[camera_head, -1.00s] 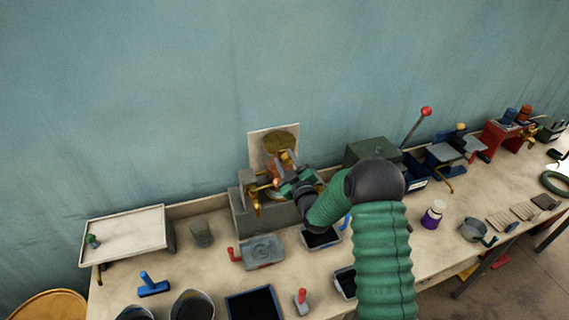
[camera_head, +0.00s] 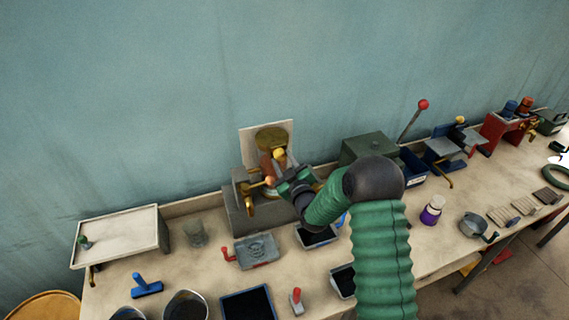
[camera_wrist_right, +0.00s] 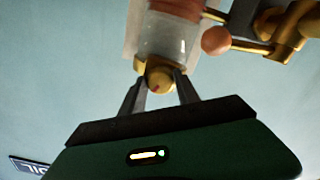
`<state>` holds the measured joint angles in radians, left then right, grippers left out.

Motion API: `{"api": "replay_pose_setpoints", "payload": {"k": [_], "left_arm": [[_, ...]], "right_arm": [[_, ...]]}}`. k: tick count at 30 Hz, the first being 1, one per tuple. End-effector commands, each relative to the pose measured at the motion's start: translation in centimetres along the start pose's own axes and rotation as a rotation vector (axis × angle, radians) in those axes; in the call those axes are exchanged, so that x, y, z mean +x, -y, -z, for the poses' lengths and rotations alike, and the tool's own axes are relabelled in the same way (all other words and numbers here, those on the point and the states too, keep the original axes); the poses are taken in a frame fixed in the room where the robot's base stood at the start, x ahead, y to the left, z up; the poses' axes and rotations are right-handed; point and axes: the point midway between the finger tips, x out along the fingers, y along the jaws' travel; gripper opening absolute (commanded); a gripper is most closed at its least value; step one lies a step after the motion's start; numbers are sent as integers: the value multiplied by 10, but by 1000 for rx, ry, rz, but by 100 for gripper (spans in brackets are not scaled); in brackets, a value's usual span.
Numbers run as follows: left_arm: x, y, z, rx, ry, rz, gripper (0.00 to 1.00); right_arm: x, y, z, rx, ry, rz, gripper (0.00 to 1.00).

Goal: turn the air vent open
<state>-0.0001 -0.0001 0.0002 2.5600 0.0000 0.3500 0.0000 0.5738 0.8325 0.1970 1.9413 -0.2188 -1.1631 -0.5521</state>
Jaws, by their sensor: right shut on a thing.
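The oil vessel, a clear cylinder with orange-brown contents (camera_wrist_right: 175,12), stands on a grey block (camera_head: 238,215) against the wall. It shows in the head view (camera_head: 266,164), partly hidden by my right gripper. The air vent seems to be the small yellow-brass knob (camera_wrist_right: 160,80) at the vessel's end, with a small red mark on it. My right gripper (camera_wrist_right: 160,88) has its two fingers on either side of this knob and is shut on it. In the head view my right gripper (camera_head: 284,172) is small and its fingertips are hard to make out. My left gripper is out of view.
A brass tap with an orange ball handle (camera_wrist_right: 216,40) sits close beside the vessel. A square plate with a round brass disc (camera_head: 270,137) is behind it. A green box (camera_head: 368,148), a grey tray (camera_head: 257,250) and a glass (camera_head: 195,233) stand nearby on the bench.

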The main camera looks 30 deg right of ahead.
Motion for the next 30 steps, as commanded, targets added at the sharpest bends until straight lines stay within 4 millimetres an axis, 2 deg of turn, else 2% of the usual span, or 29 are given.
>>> {"api": "replay_pose_setpoints", "payload": {"k": [1,15,30], "left_arm": [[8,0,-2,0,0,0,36],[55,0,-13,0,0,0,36],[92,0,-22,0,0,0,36]], "right_arm": [[3,-2,4,25,-19,-10,0],[2,-5,5,440,-27,-7,0],[2,-8,6,916,-28,-2,0]]}}
